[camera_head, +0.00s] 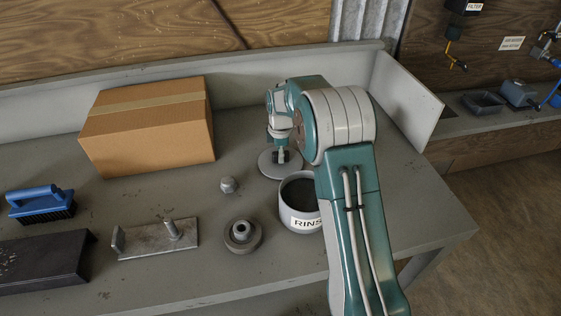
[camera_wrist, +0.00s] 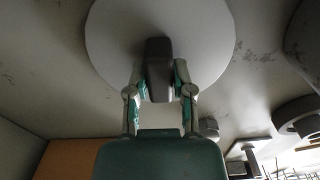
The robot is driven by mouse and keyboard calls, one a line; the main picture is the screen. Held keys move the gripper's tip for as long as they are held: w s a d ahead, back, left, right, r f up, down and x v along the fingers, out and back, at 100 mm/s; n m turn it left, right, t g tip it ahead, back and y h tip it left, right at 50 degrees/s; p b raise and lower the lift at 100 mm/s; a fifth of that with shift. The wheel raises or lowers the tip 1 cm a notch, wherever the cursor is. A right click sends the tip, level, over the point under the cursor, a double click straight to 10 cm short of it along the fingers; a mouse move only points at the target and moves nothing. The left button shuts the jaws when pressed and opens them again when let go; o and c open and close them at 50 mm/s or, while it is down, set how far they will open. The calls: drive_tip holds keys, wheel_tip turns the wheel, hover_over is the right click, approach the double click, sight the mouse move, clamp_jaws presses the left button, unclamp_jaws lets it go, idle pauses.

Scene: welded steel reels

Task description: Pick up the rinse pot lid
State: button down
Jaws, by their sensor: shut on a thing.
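The rinse pot lid is a flat, pale grey disc (camera_head: 267,168) behind the rinse pot in the head view. It fills the upper middle of the wrist view (camera_wrist: 110,35), with a dark upright knob (camera_wrist: 158,85) at its centre. My gripper (camera_head: 281,156) is over the disc, and in the wrist view its two fingers (camera_wrist: 159,70) are shut on the knob from both sides. I cannot tell whether the lid touches the bench. The grey rinse pot (camera_head: 301,223), labelled "RINS…", stands open with a dark inside, partly hidden by my arm.
A cardboard box (camera_head: 150,130) stands at the back left. A small grey knob-like part (camera_head: 229,185), a round flanged part (camera_head: 243,238), a steel plate with posts (camera_head: 155,240), a blue brush (camera_head: 40,200) and a dark block (camera_head: 40,262) lie on the bench. A low wall (camera_head: 405,95) edges the right.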

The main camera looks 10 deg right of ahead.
drive_tip(key=shift+r, duration=0.1)
drive_tip(key=shift+r, duration=0.25)
wheel_tip(320, 180, up, 2)
drive_tip(key=shift+r, duration=0.2)
drive_tip(key=s+d+r, duration=0.1)
drive_tip(key=s+r, duration=0.2)
drive_tip(key=s, duration=0.1)
drive_tip(key=s+d+r, duration=0.1)
drive_tip(key=s+r, duration=0.2)
drive_tip(key=s, duration=0.1)
drive_tip(key=s+d+r, duration=0.1)
drive_tip(key=s+r, duration=0.2)
drive_tip(key=s, duration=0.1)
drive_tip(key=shift+s+d+r, duration=0.3)
drive_tip(key=shift+s+d, duration=0.05)
drive_tip(key=shift+s+d+r, duration=0.1)
drive_tip(key=shift+s+r, duration=0.05)
drive_tip(key=shift+s, duration=0.25)
